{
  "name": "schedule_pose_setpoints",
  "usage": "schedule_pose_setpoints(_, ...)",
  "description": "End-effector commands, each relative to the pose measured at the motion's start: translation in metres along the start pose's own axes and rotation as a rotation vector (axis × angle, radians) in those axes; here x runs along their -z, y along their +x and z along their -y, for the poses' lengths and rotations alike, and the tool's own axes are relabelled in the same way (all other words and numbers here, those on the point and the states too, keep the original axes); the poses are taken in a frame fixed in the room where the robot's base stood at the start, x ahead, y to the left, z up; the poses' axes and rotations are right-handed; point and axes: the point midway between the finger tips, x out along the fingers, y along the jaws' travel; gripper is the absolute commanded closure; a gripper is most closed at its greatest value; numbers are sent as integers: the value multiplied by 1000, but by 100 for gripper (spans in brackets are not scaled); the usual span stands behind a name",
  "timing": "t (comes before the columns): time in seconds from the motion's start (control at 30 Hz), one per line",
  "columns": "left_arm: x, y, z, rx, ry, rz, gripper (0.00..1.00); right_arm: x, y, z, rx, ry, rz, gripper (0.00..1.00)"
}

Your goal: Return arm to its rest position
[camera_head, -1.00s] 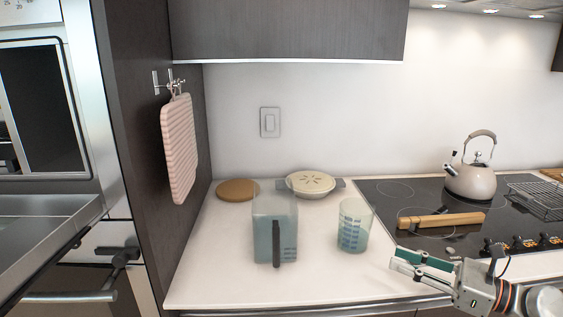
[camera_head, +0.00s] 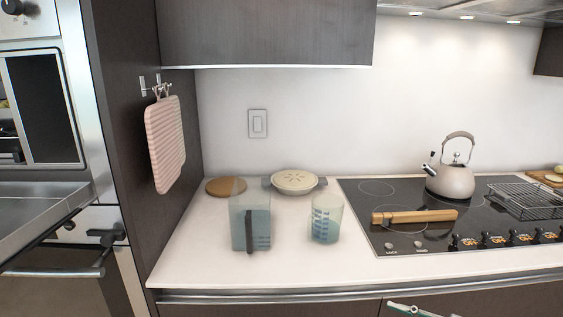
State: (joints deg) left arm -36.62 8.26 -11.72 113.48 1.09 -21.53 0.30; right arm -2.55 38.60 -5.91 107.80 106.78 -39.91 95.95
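No object is visible at the part that shows. My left gripper and arm are out of view.
The white counter (camera_head: 185,262) holds a clear pitcher (camera_head: 238,215), a measuring cup (camera_head: 326,222), a pie dish (camera_head: 295,182) and a round wooden board (camera_head: 226,186). A kettle (camera_head: 450,182), wooden piece (camera_head: 415,216) and wire rack (camera_head: 525,200) are on the cooktop (camera_head: 375,190). Ovens (camera_head: 40,110) stand left.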

Motion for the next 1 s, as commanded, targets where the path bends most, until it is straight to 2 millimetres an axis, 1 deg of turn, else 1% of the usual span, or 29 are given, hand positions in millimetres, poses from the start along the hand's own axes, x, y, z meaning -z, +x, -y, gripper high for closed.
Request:
schedule_pose_setpoints(0.03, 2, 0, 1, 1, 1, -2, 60, 14, 2, -21, -5, -91, -39, 75)
schedule_pose_setpoints(0.07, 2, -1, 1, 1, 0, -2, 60, 22, 3, -33, -9, -160, -66, 75)
schedule_pose_setpoints(0.1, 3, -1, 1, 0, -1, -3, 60, 33, 4, -50, -18, -257, -101, 75)
schedule_pose_setpoints(0.17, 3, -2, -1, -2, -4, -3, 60, 48, 4, -73, -34, -411, -153, 75)
schedule_pose_setpoints(0.2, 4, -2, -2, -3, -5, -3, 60, 58, 4, -89, -49, -515, -187, 75)
schedule_pose_setpoints(0.27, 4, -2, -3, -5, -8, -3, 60, 70, 2, -112, -77, -673, -234, 75)
schedule_pose_setpoints(0.3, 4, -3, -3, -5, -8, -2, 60, 77, 0, -127, -99, -776, -264, 75)
schedule_pose_setpoints(0.43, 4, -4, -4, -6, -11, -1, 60, 94, -8, -174, -189, -1121, -347, 75)
schedule_pose_setpoints(0.57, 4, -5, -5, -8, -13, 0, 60, 103, -20, -216, -303, -1468, -407, 75)
schedule_pose_setpoints(0.6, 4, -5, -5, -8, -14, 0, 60, 104, -24, -228, -344, -1575, -420, 75)
schedule_pose_setpoints(0.7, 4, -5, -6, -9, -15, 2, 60, 103, -34, -256, -450, -1831, -441, 75)
schedule_pose_setpoints(0.8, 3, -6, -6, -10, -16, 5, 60, 100, -43, -276, -549, -2050, -446, 75)
schedule_pose_setpoints(0.9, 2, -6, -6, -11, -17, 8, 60, 96, -49, -290, -627, -2211, -439, 75)
schedule_pose_setpoints(1.0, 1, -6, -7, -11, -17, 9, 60, 94, -52, -298, -676, -2309, -432, 75)
